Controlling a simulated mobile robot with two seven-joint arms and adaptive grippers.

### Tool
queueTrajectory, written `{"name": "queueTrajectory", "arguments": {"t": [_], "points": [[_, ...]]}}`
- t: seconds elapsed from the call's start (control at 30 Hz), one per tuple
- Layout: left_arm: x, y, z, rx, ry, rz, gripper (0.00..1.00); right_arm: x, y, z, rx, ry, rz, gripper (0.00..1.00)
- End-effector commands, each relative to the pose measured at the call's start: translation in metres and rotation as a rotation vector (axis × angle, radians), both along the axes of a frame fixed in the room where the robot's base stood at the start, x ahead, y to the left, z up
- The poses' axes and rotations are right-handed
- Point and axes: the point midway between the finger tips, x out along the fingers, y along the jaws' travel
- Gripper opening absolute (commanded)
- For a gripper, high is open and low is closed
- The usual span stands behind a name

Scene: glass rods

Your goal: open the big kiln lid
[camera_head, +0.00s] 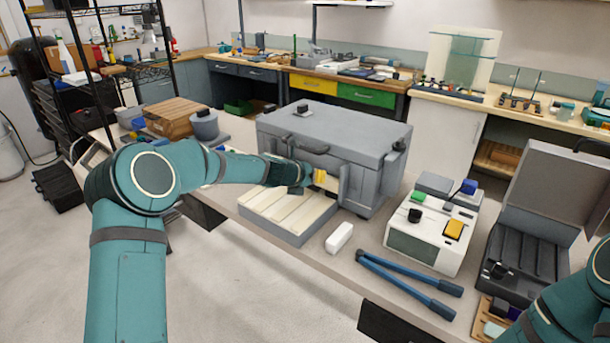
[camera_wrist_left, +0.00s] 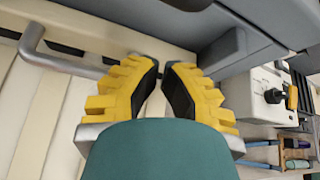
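The big kiln (camera_head: 372,175) is a grey box in the middle of the bench, and its lid (camera_head: 345,125) lies flat on top. A handle (camera_head: 313,149) sits on the lid's front edge. My left gripper (camera_head: 318,178) is at the kiln's front, below the handle. In the left wrist view its yellow fingers (camera_wrist_left: 163,66) come together at the tips with only a narrow gap, and I see nothing held between them. A grey bar (camera_wrist_left: 68,66) passes behind the left finger. My right gripper is out of view; only part of the right arm shows.
A cream-lined slab (camera_head: 290,213) lies in front of the kiln. A white block (camera_head: 340,238), blue-handled tongs (camera_head: 410,284) and a white control box (camera_head: 432,237) are to the right. An open dark case (camera_head: 535,225) stands farther right. A wooden box (camera_head: 174,117) is left.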

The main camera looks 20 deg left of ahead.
Motion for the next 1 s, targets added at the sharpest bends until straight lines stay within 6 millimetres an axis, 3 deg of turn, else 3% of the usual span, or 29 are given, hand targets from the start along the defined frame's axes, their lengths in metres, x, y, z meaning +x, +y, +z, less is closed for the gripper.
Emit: {"name": "queueTrajectory", "arguments": {"t": [0.3, 0.8, 1.0], "points": [[0.013, 0.004, 0.033, 0.002, -0.002, -0.001, 0.00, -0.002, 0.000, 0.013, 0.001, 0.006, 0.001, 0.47], [0.014, 0.006, 0.037, 0.001, 0.000, -0.001, 0.00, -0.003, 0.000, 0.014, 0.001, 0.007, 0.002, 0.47], [0.013, 0.006, 0.048, 0.001, 0.000, -0.001, 0.00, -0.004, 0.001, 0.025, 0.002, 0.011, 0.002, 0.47]]}}
